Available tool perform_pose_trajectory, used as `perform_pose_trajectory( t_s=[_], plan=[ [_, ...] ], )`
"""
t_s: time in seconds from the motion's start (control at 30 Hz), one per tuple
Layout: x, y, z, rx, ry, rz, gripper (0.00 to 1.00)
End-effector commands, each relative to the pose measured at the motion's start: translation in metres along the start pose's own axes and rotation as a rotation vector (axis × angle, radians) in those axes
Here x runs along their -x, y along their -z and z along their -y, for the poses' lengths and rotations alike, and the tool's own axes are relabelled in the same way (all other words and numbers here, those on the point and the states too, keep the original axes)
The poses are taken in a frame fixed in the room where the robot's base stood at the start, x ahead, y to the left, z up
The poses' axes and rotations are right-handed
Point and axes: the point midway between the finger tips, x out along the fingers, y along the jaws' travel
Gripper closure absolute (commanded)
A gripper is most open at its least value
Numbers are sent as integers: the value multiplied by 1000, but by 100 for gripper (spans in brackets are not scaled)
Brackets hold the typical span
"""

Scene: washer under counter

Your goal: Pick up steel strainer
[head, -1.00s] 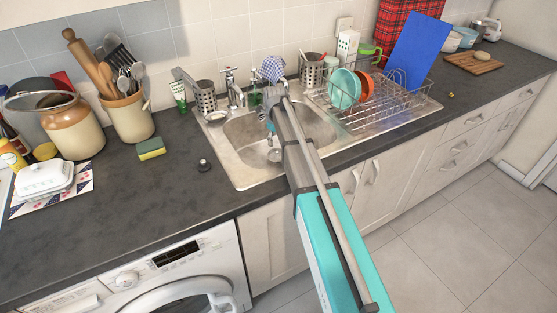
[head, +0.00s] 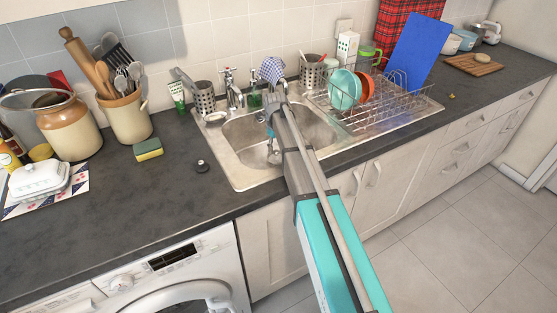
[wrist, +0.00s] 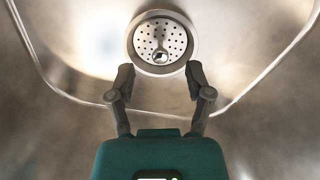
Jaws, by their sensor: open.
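The steel strainer (wrist: 160,42) is a round perforated disc with a small knob at its centre. In the wrist view it sits in the drain at the top middle, on the floor of the sink basin (wrist: 60,35). My gripper (wrist: 160,76) is open and empty, its two dark fingers spread just below the strainer in the picture and apart from it, as far as I can tell. In the head view the strainer is a small bright spot (head: 274,157) in the steel sink (head: 240,178), partly beside my arm.
A dish rack (head: 400,105) with bowls and a blue board (head: 412,50) stands right of the basin. The tap (head: 233,90) and a utensil holder (head: 205,97) stand behind it. A sponge (head: 148,150) and a dark plug (head: 202,166) lie on the left counter.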

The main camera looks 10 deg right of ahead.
Motion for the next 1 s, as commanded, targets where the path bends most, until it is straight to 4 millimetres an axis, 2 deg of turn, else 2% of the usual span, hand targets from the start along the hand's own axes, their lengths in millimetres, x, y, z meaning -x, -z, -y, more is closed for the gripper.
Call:
perform_pose_trajectory(
  t_s=[0.03, 0.4, 1.0],
  plan=[
    [-8, 0, 0, 0, 0, 0, 34],
    [-34, 1, 1, 1, 0, -2, 34],
    [-38, 0, 1, 2, 0, -3, 34]
  ],
)
